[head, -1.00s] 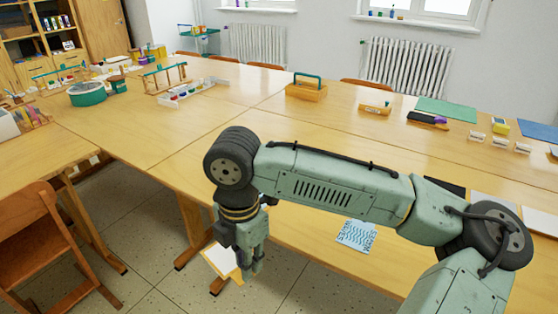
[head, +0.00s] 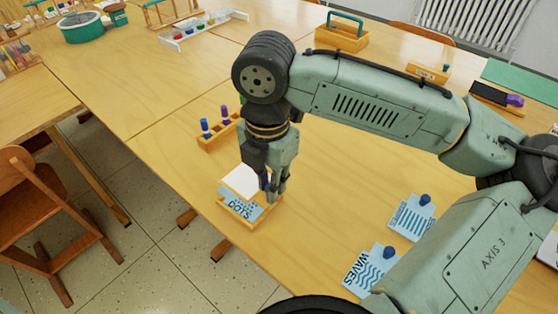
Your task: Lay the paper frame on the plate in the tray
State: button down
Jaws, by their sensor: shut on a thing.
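My gripper (head: 272,191) points down and is shut on the edge of the paper frame (head: 240,181), a pale, nearly white sheet. The frame is held to the left of the fingers, above the rear part of the tray. The wooden tray (head: 233,218) sits near the table's front edge. In it lies a light blue plate (head: 240,210) lettered DOTS. The frame covers the plate's rear part from this view. I cannot tell whether frame and plate touch.
A wooden rack with blue and purple knobs (head: 220,133) stands just behind the tray. A WAVES plate (head: 367,268) and another blue plate (head: 411,218) lie to the right. The front edge is close to the tray; floor lies beyond it.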

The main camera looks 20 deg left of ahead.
jog(key=shift+f+b, duration=2.3)
jog(key=shift+b, duration=0.25)
jog(key=shift+f, duration=0.75)
jog(key=shift+s, duration=0.1)
jog(key=shift+f+p, duration=0.35)
jog(key=shift+p, duration=0.5)
dwell(0.6)
jog(key=c, duration=1.4)
grip_release()
jog(key=shift+c, duration=0.2)
jog(key=shift+o, duration=1.2)
